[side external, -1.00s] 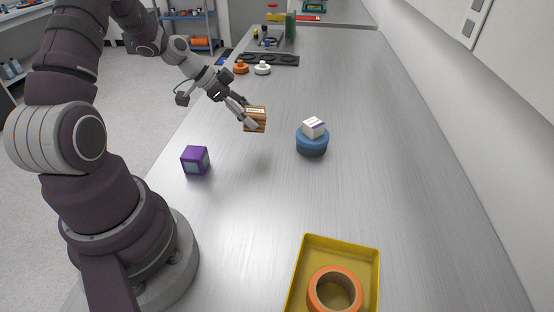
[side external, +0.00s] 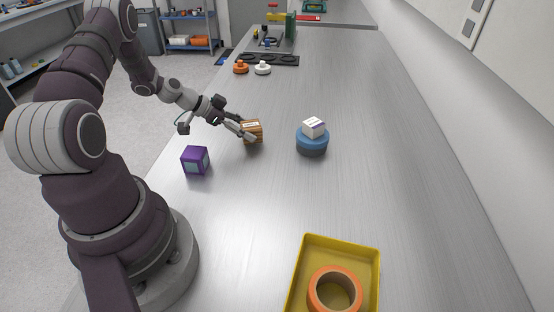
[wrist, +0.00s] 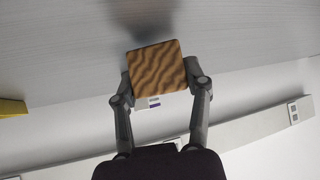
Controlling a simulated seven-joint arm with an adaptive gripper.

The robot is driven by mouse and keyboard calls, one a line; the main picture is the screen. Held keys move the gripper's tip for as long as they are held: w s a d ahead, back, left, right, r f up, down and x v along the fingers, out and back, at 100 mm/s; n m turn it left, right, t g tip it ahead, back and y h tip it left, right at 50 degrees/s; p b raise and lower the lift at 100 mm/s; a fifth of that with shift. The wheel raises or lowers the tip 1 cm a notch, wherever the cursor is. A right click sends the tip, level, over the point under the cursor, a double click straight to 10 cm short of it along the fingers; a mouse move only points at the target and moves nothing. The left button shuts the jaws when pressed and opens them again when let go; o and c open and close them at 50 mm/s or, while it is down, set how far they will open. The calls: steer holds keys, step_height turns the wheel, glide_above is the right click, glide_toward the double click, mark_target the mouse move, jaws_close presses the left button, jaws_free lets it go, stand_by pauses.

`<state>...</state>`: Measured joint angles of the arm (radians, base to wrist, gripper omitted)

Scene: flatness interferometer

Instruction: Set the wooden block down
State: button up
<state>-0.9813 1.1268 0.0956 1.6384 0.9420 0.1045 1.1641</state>
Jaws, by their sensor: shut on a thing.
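The wooden block (side external: 252,131), brown with wavy grain and a pale label, is between the fingers of my gripper (side external: 247,132) in the side external view. It is low, at or just above the metal bench; I cannot tell whether it touches. In the wrist view the block (wrist: 157,68) shows its grained top face, roughly level, with one finger of my gripper (wrist: 160,83) on each side. The gripper is shut on it. A blurred dark shadow lies on the bench beyond the block. The block's underside is hidden.
A purple cube (side external: 195,160) stands near the left bench edge. A blue round piece (side external: 312,144) carrying a white box (side external: 313,127) stands right of the block. A yellow tray (side external: 371,270) holds an orange ring (side external: 313,292) in front. The bench around the block is bare.

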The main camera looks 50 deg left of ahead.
steer(key=shift+f, duration=0.5)
steer(key=o, duration=1.3)
steer(key=shift+c, duration=0.2)
steer(key=v, duration=1.1)
steer(key=w+d+r+g+y, duration=0.1)
steer(key=w+d+r+g, duration=0.25)
steer(key=d+r, duration=0.65)
steer(key=s+d+r+n+y, duration=0.2)
steer(key=s+d+r+n, duration=0.1)
steer(key=s+d, duration=0.5)
steer(key=shift+s+d+n+y, duration=0.3)
steer(key=shift+d+n+y, duration=0.15)
steer(key=shift+n, duration=0.35)
